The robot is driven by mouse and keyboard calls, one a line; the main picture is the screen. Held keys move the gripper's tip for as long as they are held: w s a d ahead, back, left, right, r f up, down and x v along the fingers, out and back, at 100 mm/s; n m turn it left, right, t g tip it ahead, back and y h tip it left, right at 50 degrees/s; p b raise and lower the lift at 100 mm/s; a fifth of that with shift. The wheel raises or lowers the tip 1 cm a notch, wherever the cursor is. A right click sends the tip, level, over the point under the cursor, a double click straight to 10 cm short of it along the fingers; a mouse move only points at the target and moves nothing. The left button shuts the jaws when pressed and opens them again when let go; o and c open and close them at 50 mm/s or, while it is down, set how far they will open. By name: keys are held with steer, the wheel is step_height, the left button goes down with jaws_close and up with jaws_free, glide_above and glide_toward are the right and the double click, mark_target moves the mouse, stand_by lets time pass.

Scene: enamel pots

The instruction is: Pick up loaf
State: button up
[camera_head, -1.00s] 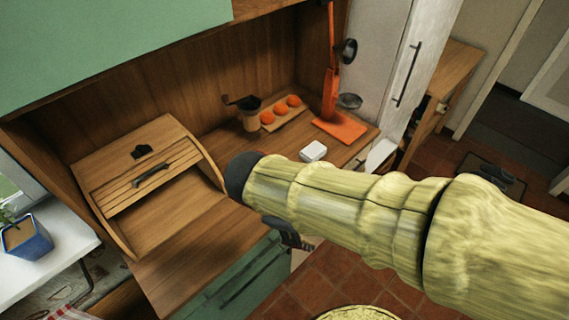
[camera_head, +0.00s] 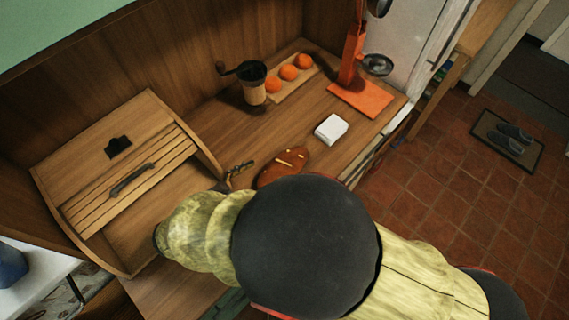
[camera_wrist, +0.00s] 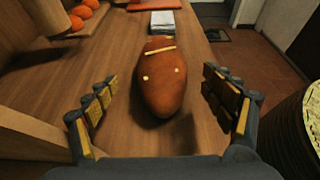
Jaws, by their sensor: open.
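The loaf (camera_wrist: 161,82) is a brown, rounded oblong with pale marks. It lies lengthwise on the wooden counter (camera_wrist: 105,145) in the wrist view, between and a little beyond my open fingers. It also shows in the head view (camera_head: 284,166), partly covered by my arm. My gripper (camera_wrist: 168,104) is open and empty, with one yellow-padded finger on each side of the loaf's near end. Neither finger visibly touches it. In the head view only part of one finger shows beside the loaf.
A white block (camera_head: 331,129) lies just beyond the loaf. A grinder (camera_head: 254,84), a board with oranges (camera_head: 289,74) and an orange stand (camera_head: 359,97) are farther back. A wooden bread box (camera_head: 118,148) stands at left. Bare counter surrounds the loaf.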

steer(key=b+x, duration=0.1)
steer(key=x, duration=0.1)
steer(key=b+x, duration=0.1)
steer(key=x, duration=0.2)
steer(key=shift+d+f+b, duration=0.1)
steer(key=shift+f+b, duration=0.25)
steer(key=shift+f, duration=0.1)
steer(key=shift+w+d+f, duration=0.1)
steer(key=shift+w+d, duration=0.2)
steer(key=shift+w, duration=0.05)
steer(key=shift+c, duration=0.8)
steer(key=c, duration=1.4)
